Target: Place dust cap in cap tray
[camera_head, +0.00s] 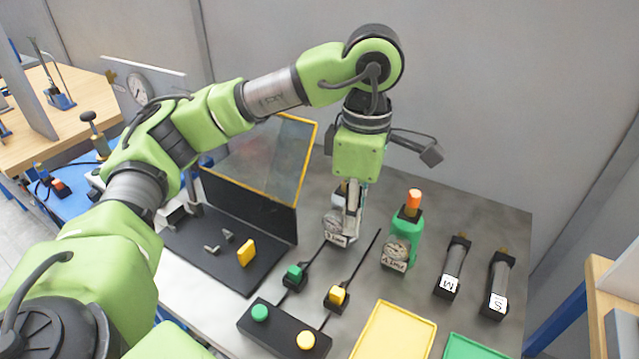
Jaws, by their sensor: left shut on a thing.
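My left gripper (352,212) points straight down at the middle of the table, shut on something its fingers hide. I cannot make out a dust cap there. A grey device with a round gauge (336,228) stands right at the fingers, partly hidden; I cannot tell whether they touch it. A green device (404,236) with an orange cap (413,202) on top and a gauge stands upright to the right. A yellow tray (395,333) and a green tray (472,348) lie empty at the front; neither is visibly marked as the cap tray. My right gripper is not in view.
A button box (282,327) and two small connectors stand in front. Two black cylinders, M (453,267) and S (496,284), stand right. The back right table is clear.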

